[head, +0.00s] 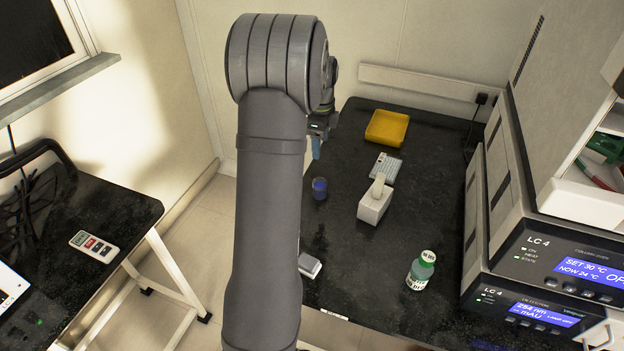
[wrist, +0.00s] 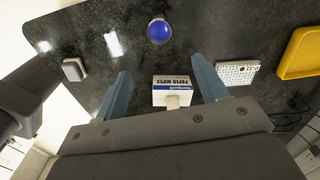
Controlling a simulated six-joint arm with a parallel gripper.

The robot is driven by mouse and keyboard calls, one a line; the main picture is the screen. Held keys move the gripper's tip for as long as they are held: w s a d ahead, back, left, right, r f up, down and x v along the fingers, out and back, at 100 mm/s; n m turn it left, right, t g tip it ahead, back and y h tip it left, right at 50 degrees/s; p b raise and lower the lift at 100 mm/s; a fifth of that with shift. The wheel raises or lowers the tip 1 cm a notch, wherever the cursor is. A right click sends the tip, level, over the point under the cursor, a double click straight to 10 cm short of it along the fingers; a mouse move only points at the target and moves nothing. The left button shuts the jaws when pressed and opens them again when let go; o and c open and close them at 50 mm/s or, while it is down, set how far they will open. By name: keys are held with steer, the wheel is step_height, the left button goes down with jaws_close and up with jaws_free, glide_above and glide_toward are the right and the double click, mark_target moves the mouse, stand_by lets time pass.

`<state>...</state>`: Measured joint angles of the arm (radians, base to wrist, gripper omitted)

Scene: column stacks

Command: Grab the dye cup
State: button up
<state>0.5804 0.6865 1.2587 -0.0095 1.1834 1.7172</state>
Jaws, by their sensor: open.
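The dye cup (head: 319,189) is a small dark cup with blue inside, standing on the black bench left of the wipes box. In the wrist view the dye cup (wrist: 159,30) shows from above as a blue disc near the top middle, beyond the fingertips. My gripper (head: 316,150) is above the bench, just above the cup in the head picture. In the wrist view my gripper (wrist: 158,70) has its two blue fingers wide apart with nothing between them in its grasp. My arm hides part of the bench's left side.
A white paper wipes box (head: 374,203) stands right of the cup. Behind it are a white well plate (head: 386,167) and a yellow tray (head: 387,128). Instruments (head: 530,270) line the right.

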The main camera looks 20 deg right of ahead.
steer(key=n, duration=0.3)
steer(key=n+t+h, duration=0.2)
steer(key=n+h, duration=0.1)
steer(key=n, duration=0.9)
glide_above(321, 185)
steer(key=s+a, duration=0.2)
step_height(321, 185, down, 13)
steer(key=shift+w, duration=0.15)
steer(key=shift+s+x, duration=0.15)
steer(key=shift+x, duration=1.2)
steer(key=shift+s+x, duration=0.1)
steer(key=shift+x, duration=1.25)
steer(key=shift+a, duration=0.15)
steer(key=c, duration=1.1)
